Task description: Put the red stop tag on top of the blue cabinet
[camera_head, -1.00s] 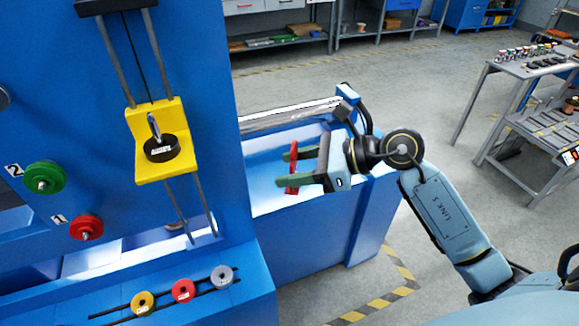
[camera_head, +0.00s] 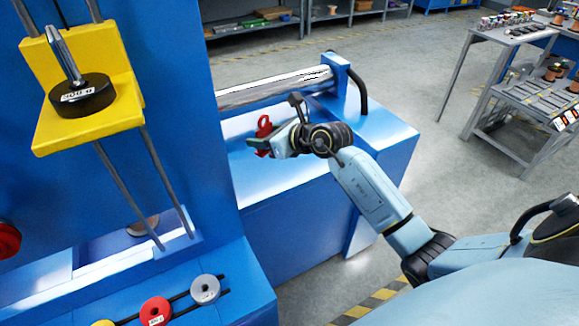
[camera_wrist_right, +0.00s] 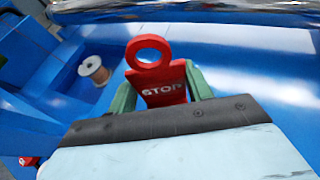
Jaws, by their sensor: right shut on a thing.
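The red stop tag (camera_wrist_right: 163,85) has a ring at one end and the word STOP on it. My right gripper (camera_wrist_right: 160,92) is shut on it, with the green fingers on either side and the ring sticking out past them. In the head view the tag (camera_head: 264,133) is held by the right gripper (camera_head: 262,145) above the blue cabinet (camera_head: 300,195), near its far rail. I cannot tell whether the tag touches the cabinet top. My left gripper is not in view.
A tall blue panel with a yellow carriage (camera_head: 95,125) and black weight (camera_head: 85,98) stands at the left. A silver roller (camera_head: 275,88) runs along the cabinet's back. A copper spool (camera_wrist_right: 93,70) shows in the wrist view. The cabinet's right end is clear.

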